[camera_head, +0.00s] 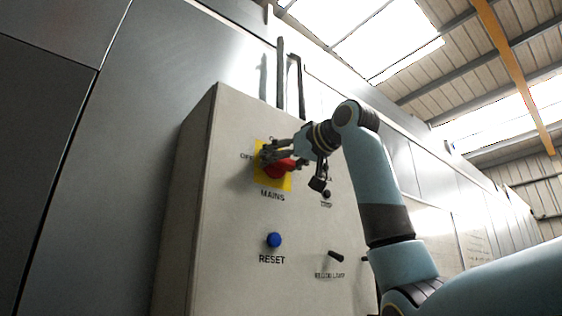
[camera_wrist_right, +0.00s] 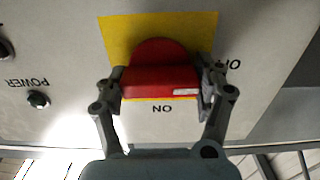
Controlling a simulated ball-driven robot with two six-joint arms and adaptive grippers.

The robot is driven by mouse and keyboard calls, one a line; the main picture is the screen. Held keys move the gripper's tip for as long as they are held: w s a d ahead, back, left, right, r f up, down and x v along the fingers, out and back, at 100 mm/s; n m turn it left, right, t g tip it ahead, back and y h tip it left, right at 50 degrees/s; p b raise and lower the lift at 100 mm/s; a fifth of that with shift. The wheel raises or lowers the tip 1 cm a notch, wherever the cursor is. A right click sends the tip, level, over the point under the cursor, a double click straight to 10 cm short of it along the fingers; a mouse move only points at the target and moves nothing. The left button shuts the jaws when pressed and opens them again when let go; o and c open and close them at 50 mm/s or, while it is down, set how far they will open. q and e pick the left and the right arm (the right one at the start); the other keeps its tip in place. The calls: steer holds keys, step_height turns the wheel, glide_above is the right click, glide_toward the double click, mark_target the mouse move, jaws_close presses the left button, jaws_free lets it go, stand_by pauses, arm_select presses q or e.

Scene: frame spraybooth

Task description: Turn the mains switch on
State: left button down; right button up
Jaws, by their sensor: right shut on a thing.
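The mains switch is a red rotary handle (camera_head: 279,170) on a yellow plate (camera_head: 286,184), on the front of a grey control box, above the MAINS label. OFF is printed to the left of the plate. My right gripper (camera_head: 272,157) is at the switch and partly covers it. In the right wrist view, which is upside down, its fingers (camera_wrist_right: 160,88) are shut on the two ends of the red handle (camera_wrist_right: 160,78). The handle's white mark points to the right, towards the partly hidden OFF label; ON is at the bottom. My left gripper is out of view.
The control box (camera_head: 230,230) also carries a blue RESET button (camera_head: 274,240), a black lever switch (camera_head: 336,257) and a small dark POWER knob (camera_wrist_right: 39,99). Dark conduits (camera_head: 281,80) rise from its top. Metal panels stand behind it.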

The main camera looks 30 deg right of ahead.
stand_by(0.4)
steer(key=m+b, duration=0.2)
steer(key=m, duration=0.2)
steer(key=shift+m, duration=0.4)
steer(key=m+b, duration=0.2)
steer(key=m, duration=0.2)
steer(key=shift+m, duration=0.3)
steer(key=m+b, duration=0.2)
steer(key=m, duration=0.2)
steer(key=shift+b, duration=0.4)
steer(key=shift+d+m+b, duration=0.1)
steer(key=shift+m+b, duration=1.05)
steer(key=shift+m, duration=1.15)
steer(key=o, duration=1.2)
steer(key=shift+c, duration=0.2)
